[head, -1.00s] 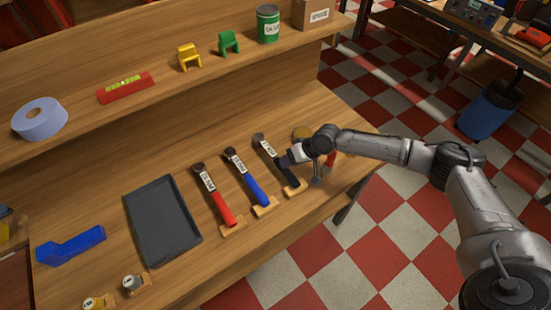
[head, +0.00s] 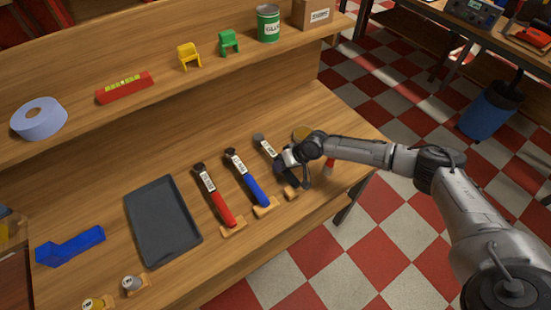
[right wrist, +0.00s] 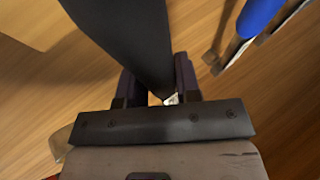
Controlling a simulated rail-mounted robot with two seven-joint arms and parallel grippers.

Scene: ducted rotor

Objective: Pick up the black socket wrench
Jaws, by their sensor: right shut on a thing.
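The black socket wrench (head: 264,144) is the rightmost of the row of wrenches on the bench, with a white label on its shaft. My right gripper (head: 291,170) is at its handle, covering part of it. In the right wrist view, the dark handle (right wrist: 125,35) runs between the two fingers of my right gripper (right wrist: 158,85), which is shut on it. Whether the wrench is clear of its wooden rest cannot be told. A blue wrench (head: 247,178) and a red wrench (head: 213,194) lie to its left. My left gripper is not in view.
The blue handle also shows close by in the right wrist view (right wrist: 258,15). A dark grey tray (head: 163,222) lies left of the wrenches, with a blue angled part (head: 70,246) beyond it. The upper shelf holds a tape roll (head: 39,119) and a green can (head: 268,24).

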